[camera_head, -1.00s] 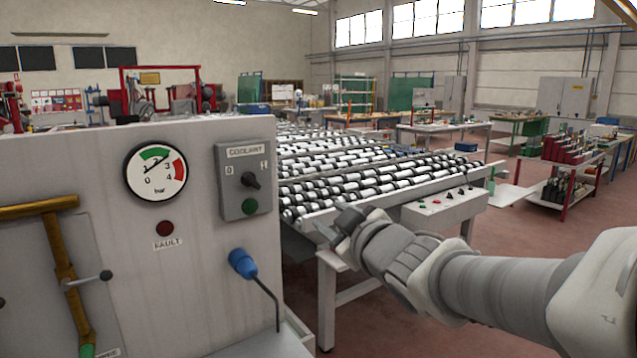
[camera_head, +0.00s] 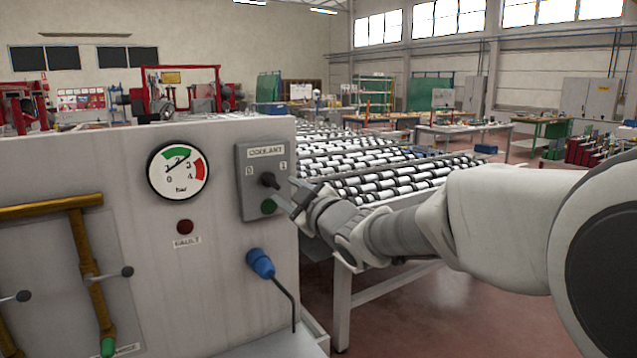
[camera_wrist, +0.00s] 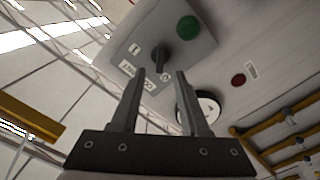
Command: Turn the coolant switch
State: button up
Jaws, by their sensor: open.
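The coolant switch is a black rotary knob (camera_head: 268,180) on a grey box (camera_head: 247,199) labelled COOLANT, with 0 at left and 1 at right. A green round lamp or button (camera_head: 268,206) sits below the knob. My gripper (camera_head: 287,196) is just right of the box in the head view, its fingers pointing at the knob. In the wrist view, my gripper (camera_wrist: 160,85) is open and empty. The knob (camera_wrist: 160,58) shows just ahead of and between the fingertips, and I see no clear contact. The knob's exact pointing direction is hard to tell.
A pressure gauge (camera_head: 177,172) and a red FAULT lamp (camera_head: 185,227) are left of the box. A blue plug (camera_head: 260,263) with a cable is below it. Yellow pipes with levers (camera_head: 88,262) are at far left. A roller table (camera_head: 400,180) stands behind my arm.

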aim_at(274, 183)
jog(key=x, duration=0.6)
jog(key=shift+w+a+p, duration=0.25)
jog(key=shift+w+p, duration=0.05)
jog(key=shift+p, duration=0.05)
grip_shut()
